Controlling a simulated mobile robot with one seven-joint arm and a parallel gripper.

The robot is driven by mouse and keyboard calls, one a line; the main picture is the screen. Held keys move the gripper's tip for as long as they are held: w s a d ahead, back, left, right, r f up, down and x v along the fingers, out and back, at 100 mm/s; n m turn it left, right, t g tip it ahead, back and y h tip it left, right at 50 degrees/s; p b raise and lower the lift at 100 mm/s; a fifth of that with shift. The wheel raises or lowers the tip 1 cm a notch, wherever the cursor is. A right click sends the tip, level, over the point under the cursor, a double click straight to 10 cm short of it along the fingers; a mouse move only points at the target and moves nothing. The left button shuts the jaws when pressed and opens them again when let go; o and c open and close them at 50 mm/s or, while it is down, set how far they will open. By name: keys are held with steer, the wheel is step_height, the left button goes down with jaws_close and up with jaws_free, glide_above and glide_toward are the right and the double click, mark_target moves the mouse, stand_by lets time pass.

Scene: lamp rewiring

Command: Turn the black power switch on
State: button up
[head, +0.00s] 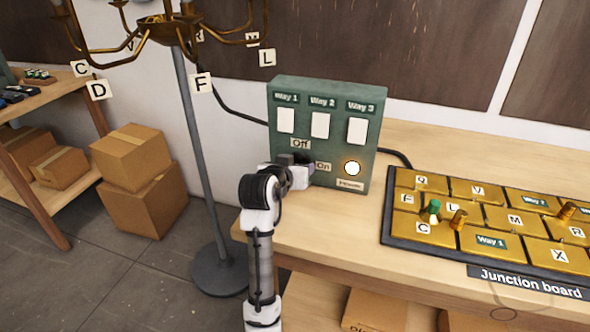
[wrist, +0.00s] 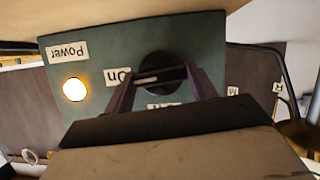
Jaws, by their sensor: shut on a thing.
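The black power switch (wrist: 160,66) is a round knob on the front of the green switch box (head: 277,108). My gripper (head: 302,170) is shut on the knob, with one finger on each side in the wrist view (wrist: 162,82). The pale line on the knob lies towards the "On" label (wrist: 118,77), which also shows in the head view (head: 323,167). The round power light (head: 352,168) glows warm white above the "Power" label (head: 350,185). In the head view my gripper hides most of the knob.
Three white way switches (head: 320,125) sit in a row higher on the box. The junction board (head: 388,236) with gold tiles and pegs lies right of it on the wooden bench (head: 300,240). A brass lamp (head: 178,70) on a grey pole stands at left, near cardboard boxes (head: 140,190).

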steer(key=shift+m+y, duration=0.3)
steer(key=shift+m, duration=0.1)
stand_by(0.4)
steer(key=o, duration=1)
steer(key=shift+s, duration=0.1)
steer(key=b+v, duration=0.2)
steer(key=v, duration=1.1)
steer(key=shift+s, duration=0.4)
